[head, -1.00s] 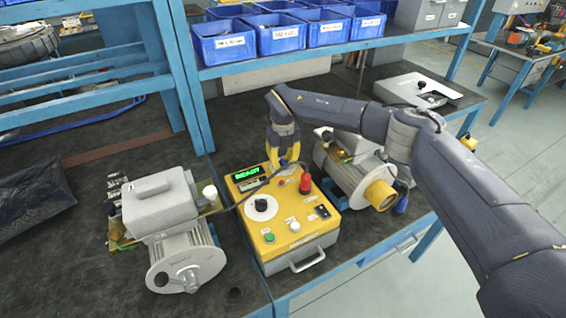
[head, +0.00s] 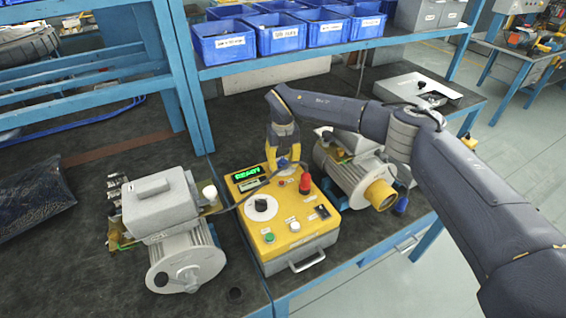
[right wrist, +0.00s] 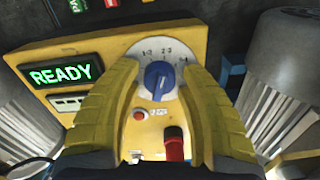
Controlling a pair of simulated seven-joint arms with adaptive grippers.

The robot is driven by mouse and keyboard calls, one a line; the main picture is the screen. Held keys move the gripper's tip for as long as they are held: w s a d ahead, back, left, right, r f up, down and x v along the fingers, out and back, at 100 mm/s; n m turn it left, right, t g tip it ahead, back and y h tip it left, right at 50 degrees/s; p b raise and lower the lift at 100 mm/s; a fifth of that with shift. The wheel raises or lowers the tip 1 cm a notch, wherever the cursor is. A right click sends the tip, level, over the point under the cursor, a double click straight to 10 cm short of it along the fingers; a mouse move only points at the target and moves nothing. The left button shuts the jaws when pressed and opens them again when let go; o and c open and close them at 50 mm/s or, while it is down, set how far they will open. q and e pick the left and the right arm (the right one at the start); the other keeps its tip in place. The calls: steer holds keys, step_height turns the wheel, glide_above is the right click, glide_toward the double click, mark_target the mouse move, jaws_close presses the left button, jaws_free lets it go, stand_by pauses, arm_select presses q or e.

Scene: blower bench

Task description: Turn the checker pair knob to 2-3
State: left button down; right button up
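The yellow checker box (head: 308,232) stands on the bench, its green display (head: 249,172) reading READY. Its blue pair knob (right wrist: 158,82) sits on a round white dial (right wrist: 161,55) marked 1-2, 2-3 and a further label. The knob points up, seemingly toward 2-3. The knob also shows in the head view (head: 283,163), under my right gripper (head: 284,152). In the right wrist view my right gripper (right wrist: 162,72) is open, with yellow fingers on either side of the knob and gaps beside it. My left gripper is not in view.
A red knob (head: 305,184) stands just right of the gripper. Blower motors stand left (head: 180,236) and right (head: 355,172) of the box. A dark cable crosses the box's left side. The blue shelf (head: 300,55) holds several blue bins behind.

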mark_target(283, 160)
steer(key=shift+o, duration=1.3)
steer(key=shift+r, duration=0.15)
step_height(283, 160, up, 12)
